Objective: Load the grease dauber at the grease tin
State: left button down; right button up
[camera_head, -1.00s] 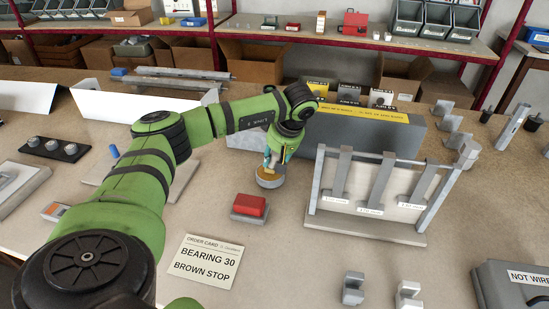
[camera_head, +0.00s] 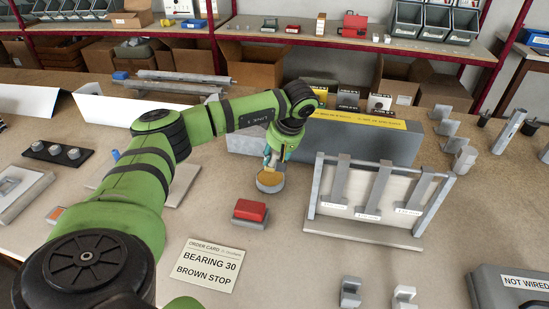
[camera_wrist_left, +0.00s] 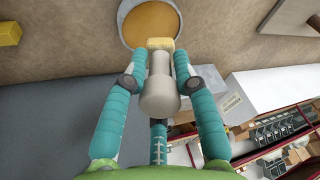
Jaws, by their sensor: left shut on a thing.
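My left gripper (camera_head: 273,157) is at the grease tin, in front of the long grey box. In the left wrist view its teal fingers (camera_wrist_left: 155,80) are shut on the grease dauber (camera_wrist_left: 159,97), which has a pale grey handle and a yellowish head (camera_wrist_left: 160,44). The grease tin (camera_head: 270,182) is a round grey tin with amber grease, standing on the bench; it also shows in the left wrist view (camera_wrist_left: 150,22). The dauber's head overlaps the tin's near rim in the wrist view; I cannot tell whether it touches the grease. My right gripper is out of view.
A red block on a grey base (camera_head: 250,211) lies in front of the tin. A rack with hanging grey parts (camera_head: 367,205) stands to the right. The long grey box (camera_head: 370,138) is behind. An order card (camera_head: 208,265) lies at the front.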

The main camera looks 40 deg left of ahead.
pick_arm(q)
jog(key=shift+r+p, duration=1.45)
jog(key=shift+r, duration=0.7)
jog(key=shift+s+f, duration=0.1)
jog(key=shift+f, duration=0.05)
